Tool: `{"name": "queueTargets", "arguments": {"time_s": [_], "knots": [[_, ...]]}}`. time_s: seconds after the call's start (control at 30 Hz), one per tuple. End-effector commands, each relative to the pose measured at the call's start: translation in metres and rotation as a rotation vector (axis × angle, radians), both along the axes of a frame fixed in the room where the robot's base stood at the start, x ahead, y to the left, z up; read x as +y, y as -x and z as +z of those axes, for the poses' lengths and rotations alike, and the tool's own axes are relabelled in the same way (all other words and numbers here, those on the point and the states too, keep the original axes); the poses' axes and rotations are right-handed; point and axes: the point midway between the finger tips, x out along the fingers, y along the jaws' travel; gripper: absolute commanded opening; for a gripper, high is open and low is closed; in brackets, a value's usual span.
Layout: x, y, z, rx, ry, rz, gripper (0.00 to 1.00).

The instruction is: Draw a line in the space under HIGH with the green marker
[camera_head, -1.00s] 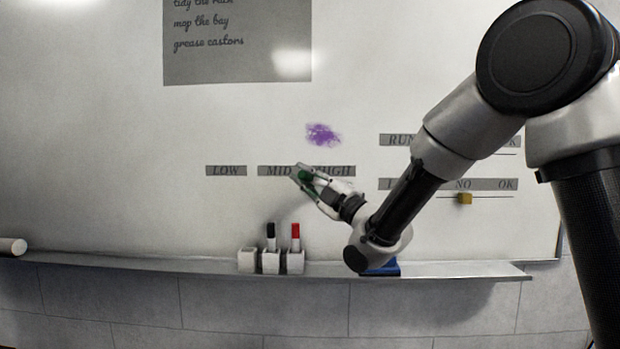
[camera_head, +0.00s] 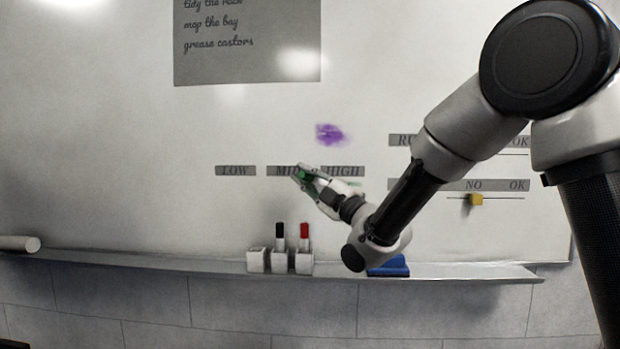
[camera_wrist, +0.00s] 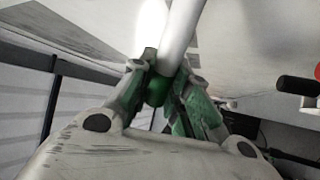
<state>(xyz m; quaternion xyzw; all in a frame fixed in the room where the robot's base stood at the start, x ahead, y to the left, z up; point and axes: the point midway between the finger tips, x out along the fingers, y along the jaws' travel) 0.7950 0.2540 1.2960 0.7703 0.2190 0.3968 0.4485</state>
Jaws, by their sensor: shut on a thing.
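My gripper (camera_head: 303,176) is shut on the green marker (camera_head: 307,178) in front of the whiteboard, between the MID and HIGH labels. In the wrist view the marker (camera_wrist: 181,38) shows a white barrel and green band between my fingers (camera_wrist: 158,88); I cannot see its tip or whether it touches the board. The HIGH label (camera_head: 342,171) is a grey strip with dark letters, just right of my fingertips. My gripper partly covers the MID label (camera_head: 284,171).
The LOW label (camera_head: 236,171) is further left, and a purple scribble (camera_head: 330,134) is above HIGH. On the ledge (camera_head: 200,266) stand white holders with a black marker (camera_head: 279,232) and a red marker (camera_head: 304,232). A blue block (camera_head: 390,267) lies beneath my arm.

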Motion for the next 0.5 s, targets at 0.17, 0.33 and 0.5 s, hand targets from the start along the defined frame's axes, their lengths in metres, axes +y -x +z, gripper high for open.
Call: {"name": "queueTargets", "arguments": {"time_s": [0.17, 0.33, 0.5], "knots": [[0.0076, 0.0008, 0.0003, 0.000, -0.001, 0.001, 0.01], [0.0073, 0.0008, 0.0003, -0.001, -0.001, 0.000, 0.01], [0.0098, 0.0005, 0.0003, -0.001, -0.001, 0.001, 0.01]]}}
